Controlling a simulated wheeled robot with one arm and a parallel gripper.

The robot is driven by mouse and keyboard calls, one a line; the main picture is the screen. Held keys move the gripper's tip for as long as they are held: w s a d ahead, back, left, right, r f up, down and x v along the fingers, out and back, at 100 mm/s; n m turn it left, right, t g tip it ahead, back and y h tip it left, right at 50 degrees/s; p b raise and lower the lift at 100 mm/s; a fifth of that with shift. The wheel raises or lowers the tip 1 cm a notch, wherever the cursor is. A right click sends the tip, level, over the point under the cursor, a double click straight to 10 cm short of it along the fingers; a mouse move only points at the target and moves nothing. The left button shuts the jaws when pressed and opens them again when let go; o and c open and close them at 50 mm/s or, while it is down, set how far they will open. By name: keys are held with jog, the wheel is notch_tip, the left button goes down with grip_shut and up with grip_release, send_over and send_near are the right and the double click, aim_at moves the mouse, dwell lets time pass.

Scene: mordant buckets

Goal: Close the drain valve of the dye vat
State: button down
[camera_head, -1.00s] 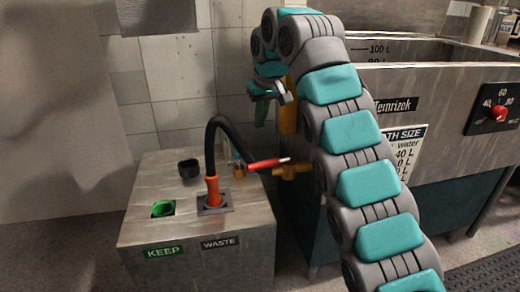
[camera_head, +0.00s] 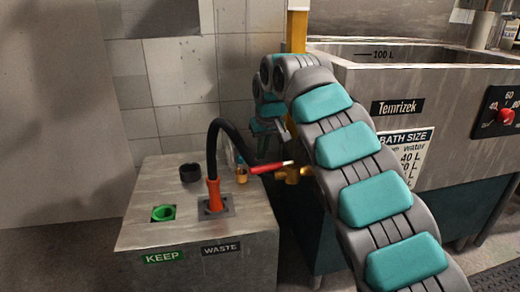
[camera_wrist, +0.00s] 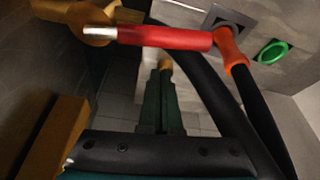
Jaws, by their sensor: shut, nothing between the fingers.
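The drain valve has a brass body (camera_head: 292,174) low on the side of the dye vat (camera_head: 430,75). Its red handle (camera_head: 268,168) sticks out leftward from the body, passing by the black hose. In the wrist view the handle (camera_wrist: 165,38) lies across the top, with the brass body (camera_wrist: 88,20) at its left. My gripper (camera_head: 283,140) is just above the valve in the head view, partly hidden by my arm. In the wrist view its dark green fingers (camera_wrist: 163,76) are together and empty, appearing below the handle. I cannot tell whether they touch it.
A black hose (camera_head: 220,124) with an orange end (camera_head: 214,194) stands in the WASTE port of a metal box (camera_head: 150,205). The green KEEP port (camera_head: 163,212) is open. A black cap (camera_head: 190,172) and a small brass fitting (camera_head: 241,175) sit on the box. A yellow post (camera_head: 297,30) rises behind my arm.

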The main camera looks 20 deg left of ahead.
aim_at(271, 167)
jog(key=shift+s+d+f, duration=0.2)
jog(key=shift+s+d, duration=0.5)
jog(key=shift+s, duration=0.1)
jog(key=shift+d+b, duration=0.2)
jog(key=shift+b, duration=0.25)
